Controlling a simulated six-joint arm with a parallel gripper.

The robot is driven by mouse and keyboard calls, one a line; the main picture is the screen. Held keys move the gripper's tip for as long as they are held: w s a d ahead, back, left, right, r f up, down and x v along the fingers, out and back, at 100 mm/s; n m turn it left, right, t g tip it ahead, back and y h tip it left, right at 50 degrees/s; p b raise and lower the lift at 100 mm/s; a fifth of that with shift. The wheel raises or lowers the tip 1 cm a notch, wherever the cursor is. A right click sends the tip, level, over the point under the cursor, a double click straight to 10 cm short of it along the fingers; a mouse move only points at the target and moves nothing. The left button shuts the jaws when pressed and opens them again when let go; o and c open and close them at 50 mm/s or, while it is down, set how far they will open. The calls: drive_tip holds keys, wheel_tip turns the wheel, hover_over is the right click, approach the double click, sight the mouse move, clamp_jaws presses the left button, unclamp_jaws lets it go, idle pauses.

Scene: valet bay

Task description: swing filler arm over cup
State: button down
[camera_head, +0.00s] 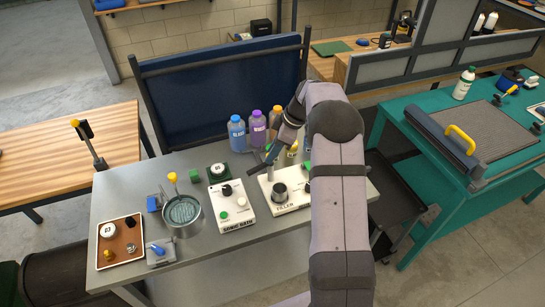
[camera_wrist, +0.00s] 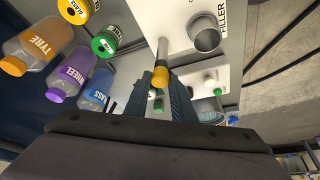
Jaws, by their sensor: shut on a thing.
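The white filler (camera_head: 297,190), labelled FILLER, stands on the grey bench; part of it also shows in the wrist view (camera_wrist: 183,22). A grey metal cup (camera_head: 279,192) is on the filler, and in the wrist view the cup (camera_wrist: 205,38) lies right of the filler arm, apart from it. The filler arm (camera_wrist: 163,50) is a slim grey bar with a yellow end. My gripper (camera_wrist: 161,88) is shut on that yellow end, between its two dark blue fingers. In the head view my gripper (camera_head: 270,155) is small, just behind the cup.
Blue, purple and orange bottles (camera_head: 257,128) stand behind the filler. A white control box (camera_head: 233,207), a round basin (camera_head: 184,216) and a brown tray (camera_head: 120,240) lie to the left. Jars with yellow and green lids (camera_wrist: 104,44) are near my gripper.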

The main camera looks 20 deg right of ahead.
drive_tip(key=n+g, duration=0.1)
drive_tip(key=n, duration=0.2)
drive_tip(key=shift+w+d, duration=0.1)
drive_tip(key=shift+w, duration=0.05)
drive_tip(key=n, duration=0.2)
drive_tip(key=shift+r+n+g+y+p, duration=0.1)
drive_tip(key=shift+n+g+y+p, duration=0.2)
drive_tip(key=shift+g+p, duration=0.1)
drive_tip(key=n+p, duration=0.1)
drive_tip(key=n+g+p, duration=0.1)
drive_tip(key=p, duration=0.1)
drive_tip(key=shift+w+r+n, duration=0.1)
drive_tip(key=shift+w+n, duration=0.15)
drive_tip(key=shift+n, duration=0.15)
drive_tip(key=shift+p, duration=0.35)
drive_tip(key=shift+n+g+p, duration=0.3)
drive_tip(key=shift+n+p, duration=0.15)
drive_tip(key=shift+n, duration=0.05)
drive_tip(key=shift+s, duration=0.1)
drive_tip(key=c, duration=1.5)
unclamp_jaws()
